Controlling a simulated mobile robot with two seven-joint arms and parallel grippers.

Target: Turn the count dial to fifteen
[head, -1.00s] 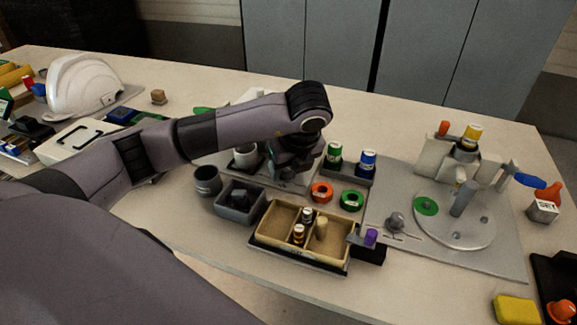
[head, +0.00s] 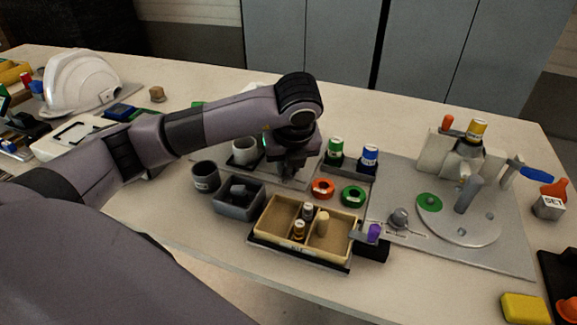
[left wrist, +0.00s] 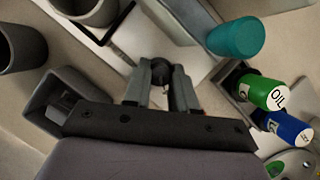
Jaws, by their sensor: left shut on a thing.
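My left gripper (head: 288,174) points down over a light plate, behind the tan tray in the head view. In the left wrist view its fingers (left wrist: 162,88) are closed around a small dark knob (left wrist: 160,68), which I take for the count dial. The fingers hide most of it, and no numbers or pointer can be read. In the head view my wrist covers that spot. My right gripper is not in view.
Green (head: 335,149) and blue (head: 369,156) bottles stand right of the gripper, with orange (head: 322,188) and green (head: 353,196) rings in front. A teal cylinder (left wrist: 236,38) is close by. Grey cups and a bin (head: 238,205) stand left.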

